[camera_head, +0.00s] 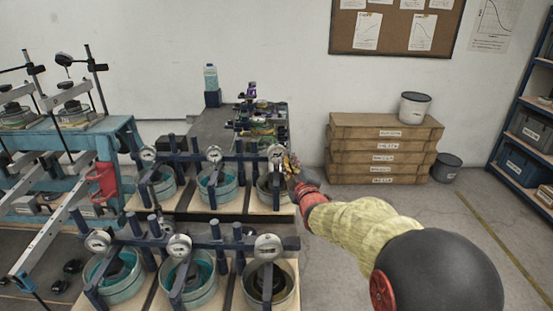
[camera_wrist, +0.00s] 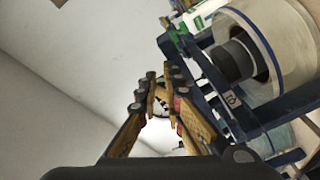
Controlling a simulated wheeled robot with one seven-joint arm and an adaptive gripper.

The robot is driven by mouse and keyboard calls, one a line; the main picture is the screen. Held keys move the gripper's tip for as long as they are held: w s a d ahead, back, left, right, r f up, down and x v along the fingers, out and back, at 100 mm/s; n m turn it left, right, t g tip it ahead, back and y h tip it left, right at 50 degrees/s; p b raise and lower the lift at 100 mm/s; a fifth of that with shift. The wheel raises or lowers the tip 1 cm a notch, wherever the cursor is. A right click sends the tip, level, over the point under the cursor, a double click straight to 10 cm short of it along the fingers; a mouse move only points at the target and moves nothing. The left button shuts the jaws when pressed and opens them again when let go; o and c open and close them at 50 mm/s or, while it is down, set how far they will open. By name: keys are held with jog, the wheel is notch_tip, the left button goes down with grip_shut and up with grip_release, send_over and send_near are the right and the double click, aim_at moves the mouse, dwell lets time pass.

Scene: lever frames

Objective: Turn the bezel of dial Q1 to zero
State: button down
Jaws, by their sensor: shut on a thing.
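In the head view, my gripper (camera_head: 291,165) is at the right end of the back row of dials. It is at the right side of a round white-faced dial (camera_head: 276,153), which it partly covers. In the wrist view, the yellow-brown fingers of my gripper (camera_wrist: 163,98) close around a dial (camera_wrist: 162,132), whose pale face shows between them. The fingers appear to be shut on its rim. The dial's needle and scale are too small to read. I cannot read a Q1 label on any dial.
Below the dial stands a round pot (camera_head: 268,190) on a pale board. Other dials (camera_head: 214,153) on dark blue frames stand to the left, and a front row (camera_head: 268,246) stands nearer. Brown crates (camera_head: 385,145) stand at the back.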

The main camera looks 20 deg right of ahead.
jog(key=shift+d+r+b, duration=0.3)
jog(key=shift+r+b, duration=0.45)
jog(key=shift+b, duration=0.1)
jog(key=shift+d, duration=0.1)
dwell(0.4)
jog(key=s+b, duration=0.2)
jog(key=s, duration=0.4)
jog(key=shift+f, duration=0.15)
dwell(0.3)
jog(key=shift+a, duration=0.25)
